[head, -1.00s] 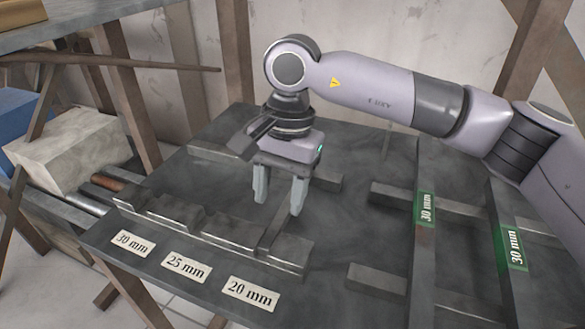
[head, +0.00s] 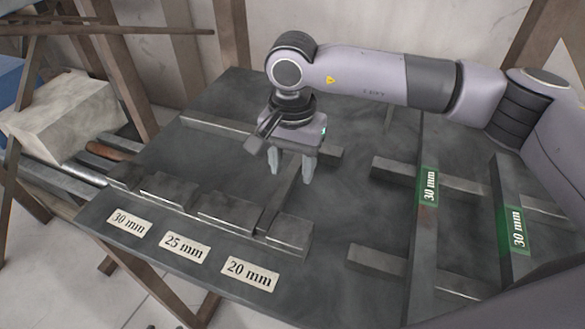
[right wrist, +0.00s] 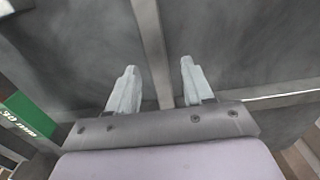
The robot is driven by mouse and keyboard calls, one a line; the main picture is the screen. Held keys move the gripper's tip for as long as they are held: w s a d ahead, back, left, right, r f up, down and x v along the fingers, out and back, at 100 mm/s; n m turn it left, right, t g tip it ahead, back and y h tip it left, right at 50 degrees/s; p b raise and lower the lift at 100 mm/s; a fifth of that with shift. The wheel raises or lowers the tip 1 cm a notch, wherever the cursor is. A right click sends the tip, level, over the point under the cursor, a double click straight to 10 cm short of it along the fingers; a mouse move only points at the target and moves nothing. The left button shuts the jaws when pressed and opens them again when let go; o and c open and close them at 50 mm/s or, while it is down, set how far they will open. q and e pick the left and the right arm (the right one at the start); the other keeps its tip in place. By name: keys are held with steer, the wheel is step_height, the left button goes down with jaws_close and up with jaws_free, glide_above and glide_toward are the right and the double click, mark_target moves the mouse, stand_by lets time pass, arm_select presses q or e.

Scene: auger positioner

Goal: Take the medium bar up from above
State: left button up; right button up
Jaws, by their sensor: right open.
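A long, thin dark metal bar (head: 285,194) lies on the table, running away from the front. Its near end sits in the slot above the 20 mm label, between two low blocks; no size mark shows on it. My right gripper (head: 291,179) is above this bar, pointing down, open and empty. Two other long bars, each with a green 30 mm tag, lie at the right: one nearer (head: 427,215), one farther right (head: 504,185). My left gripper is out of view.
Low blocks (head: 230,211) line the table's front-left edge, above paper labels for 30 mm (head: 129,222), 25 mm (head: 184,248) and 20 mm (head: 249,273). Low cross strips (head: 215,124) lie behind. A stone block (head: 62,118) stands left of the table.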

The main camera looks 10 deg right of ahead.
steer(key=shift+c, duration=0.3)
jaws_close()
steer(key=shift+w+r, duration=0.1)
steer(key=shift+r, duration=0.05)
stand_by(1.0)
